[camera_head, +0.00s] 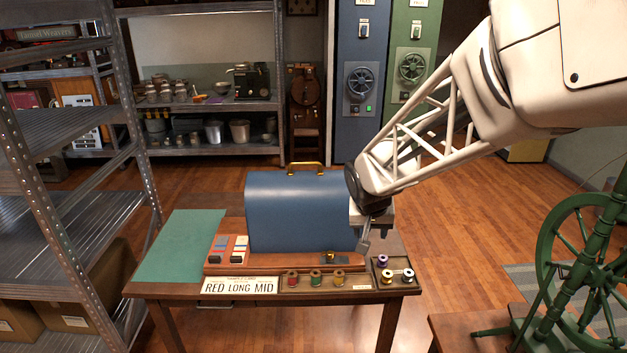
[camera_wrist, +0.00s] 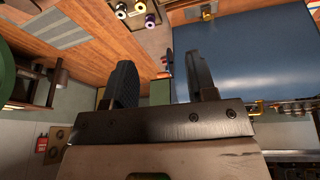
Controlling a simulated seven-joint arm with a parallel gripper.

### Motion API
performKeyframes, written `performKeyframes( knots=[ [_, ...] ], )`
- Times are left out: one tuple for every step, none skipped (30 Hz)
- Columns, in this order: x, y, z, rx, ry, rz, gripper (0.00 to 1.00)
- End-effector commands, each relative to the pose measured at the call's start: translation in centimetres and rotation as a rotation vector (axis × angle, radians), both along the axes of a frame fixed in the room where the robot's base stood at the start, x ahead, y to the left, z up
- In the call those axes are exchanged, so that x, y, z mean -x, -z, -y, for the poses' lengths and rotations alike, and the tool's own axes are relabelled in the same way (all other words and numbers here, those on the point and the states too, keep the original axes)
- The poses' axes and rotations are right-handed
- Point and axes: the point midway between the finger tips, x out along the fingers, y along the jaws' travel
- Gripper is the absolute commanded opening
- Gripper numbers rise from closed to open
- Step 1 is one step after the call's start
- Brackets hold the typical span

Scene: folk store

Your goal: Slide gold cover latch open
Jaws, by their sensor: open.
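The small gold latch (camera_head: 329,257) sits at the base's front edge, right of centre. In the wrist view the cover (camera_wrist: 255,50) fills the right side, and the latch (camera_wrist: 203,11) appears at the top edge. My gripper (camera_head: 364,243) hangs beside the cover's right end, to the right of the latch and apart from it. In the wrist view its two fingers (camera_wrist: 160,75) are spread and nothing is between them. Part of the cover's right end is hidden behind my gripper.
Several thread spools (camera_head: 315,279) stand in front of the latch, with more in a small tray (camera_head: 394,288) at the right. A sign (camera_head: 239,286) reads "RED LONG MID". A green mat (camera_head: 180,248) lies at left. A green spinning wheel (camera_head: 580,260) stands at right.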

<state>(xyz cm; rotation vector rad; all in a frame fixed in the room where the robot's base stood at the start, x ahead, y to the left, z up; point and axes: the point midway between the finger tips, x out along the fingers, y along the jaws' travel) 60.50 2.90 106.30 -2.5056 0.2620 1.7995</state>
Motion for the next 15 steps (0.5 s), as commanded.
performKeyframes(
  knots=[
    [-1.3, 1.0, -0.4, 0.001, 0.001, 0.001, 0.52],
    [-2.1, 1.5, -0.6, 0.000, 0.003, 0.003, 0.52],
    [-3.0, 2.2, -0.9, -0.001, 0.005, 0.008, 0.52],
    [-3.8, 2.7, -1.2, -0.001, 0.007, 0.011, 0.52],
    [-4.5, 3.3, -1.4, -0.001, 0.008, 0.013, 0.52],
    [-5.5, 4.1, -1.7, -0.002, 0.011, 0.017, 0.52],
    [-6.2, 4.6, -2.0, -0.004, 0.012, 0.021, 0.52],
    [-6.9, 5.2, -2.2, -0.005, 0.014, 0.023, 0.52],
    [-7.8, 6.1, -2.5, -0.006, 0.016, 0.026, 0.52],
    [-8.5, 6.7, -2.8, -0.008, 0.016, 0.031, 0.52],
    [-9.1, 7.3, -3.1, -0.009, 0.019, 0.032, 0.52],
    [-10.0, 8.2, -3.5, -0.011, 0.020, 0.037, 0.52],
    [-10.6, 8.9, -3.8, -0.013, 0.020, 0.039, 0.52],
    [-11.3, 9.6, -4.0, -0.014, 0.021, 0.040, 0.52],
    [-12.1, 10.5, -4.5, -0.018, 0.022, 0.045, 0.52]
  ],
)
